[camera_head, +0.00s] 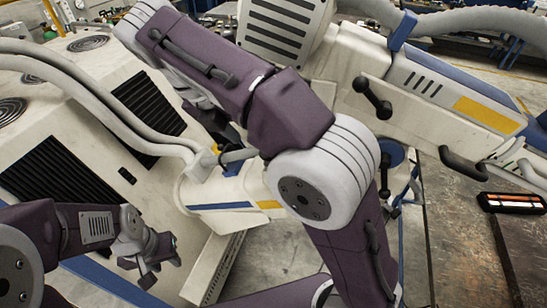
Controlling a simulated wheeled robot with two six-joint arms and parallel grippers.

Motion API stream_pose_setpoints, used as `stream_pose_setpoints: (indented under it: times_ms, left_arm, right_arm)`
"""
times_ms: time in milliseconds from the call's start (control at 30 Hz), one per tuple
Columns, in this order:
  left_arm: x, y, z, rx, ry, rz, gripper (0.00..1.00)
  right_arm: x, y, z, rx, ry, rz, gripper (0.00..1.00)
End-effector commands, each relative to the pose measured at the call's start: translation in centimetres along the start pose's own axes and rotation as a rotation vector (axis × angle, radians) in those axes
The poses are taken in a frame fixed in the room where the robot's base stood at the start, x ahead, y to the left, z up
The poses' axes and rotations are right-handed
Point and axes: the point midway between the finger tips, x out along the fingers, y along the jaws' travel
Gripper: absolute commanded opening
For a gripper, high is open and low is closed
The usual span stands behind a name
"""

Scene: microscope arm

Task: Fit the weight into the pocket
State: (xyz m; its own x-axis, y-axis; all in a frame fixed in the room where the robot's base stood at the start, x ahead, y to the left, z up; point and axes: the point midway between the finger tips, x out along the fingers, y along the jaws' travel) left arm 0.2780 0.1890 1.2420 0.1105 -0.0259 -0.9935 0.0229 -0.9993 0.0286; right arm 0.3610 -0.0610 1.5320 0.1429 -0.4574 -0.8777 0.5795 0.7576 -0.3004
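My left gripper (152,266) is at the lower left, at the end of a purple and grey arm, in front of the big cream machine housing. It is small and dark in the picture, and I cannot tell whether its fingers are open or shut. I see nothing held in it. My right arm, large and purple, crosses the middle and runs to the upper left; its gripper does not show. The cream microscope arm (425,85), with blue and yellow stripes, passes behind it. I cannot make out the weight or the pocket; my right arm covers part of the machine.
The vented cream housing (70,85) fills the left. Grey hoses (75,85) run over it. Black handles (372,98) stick out from the microscope arm. A dark worn bench (450,235) stands at the right, with a black tray (510,203) on it.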

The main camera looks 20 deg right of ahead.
Motion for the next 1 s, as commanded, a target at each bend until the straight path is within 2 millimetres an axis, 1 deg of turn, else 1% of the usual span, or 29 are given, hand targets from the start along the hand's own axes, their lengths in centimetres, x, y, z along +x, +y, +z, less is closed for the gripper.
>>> stream_pose_setpoints:
  times_ms: [33, 100, 200, 300, 367, 600, 633, 733, 900, 967, 1000]
  left_arm:
    - [0.7, 0.0, 0.1, 0.000, 0.000, 0.000, 0.36]
    - [0.8, 0.0, 0.1, 0.000, 0.000, 0.000, 0.36]
    - [0.9, 0.0, 0.1, 0.000, 0.000, 0.000, 0.36]
    - [0.8, 0.0, 0.1, 0.000, 0.000, 0.000, 0.36]
    - [0.9, 0.0, 0.1, 0.000, 0.000, 0.000, 0.36]
    - [0.9, 0.0, 0.1, 0.000, 0.000, 0.000, 0.36]
    - [0.9, 0.0, 0.1, 0.000, 0.000, 0.000, 0.36]
    - [0.9, 0.0, 0.1, 0.000, 0.000, 0.000, 0.36]
    - [0.9, 0.0, 0.1, 0.000, 0.000, 0.000, 0.36]
    - [0.9, 0.0, 0.1, 0.000, 0.000, 0.000, 0.36]
    - [0.9, 0.0, 0.1, 0.000, 0.000, 0.000, 0.36]
  right_arm:
    - [1.2, 0.0, -0.1, 0.002, 0.001, -0.003, 0.69]
    - [2.2, -0.1, -0.1, 0.003, 0.001, -0.004, 0.69]
    - [3.0, -0.1, 0.0, 0.003, -0.001, -0.002, 0.69]
    - [3.1, -0.1, 0.0, 0.003, -0.001, -0.002, 0.69]
    - [3.5, -0.1, 0.0, 0.003, 0.000, -0.003, 0.69]
    - [7.4, -0.3, -0.1, 0.003, 0.000, -0.005, 0.69]
    - [7.7, -0.3, -0.1, 0.003, 0.000, -0.003, 0.69]
    - [8.2, -0.2, -0.1, 0.003, -0.001, -0.001, 0.69]
    - [8.2, -0.2, -0.1, 0.003, -0.001, -0.001, 0.69]
    - [8.2, -0.2, -0.1, 0.003, -0.001, -0.001, 0.52]
    - [8.2, -0.2, -0.1, 0.003, -0.001, -0.001, 0.41]
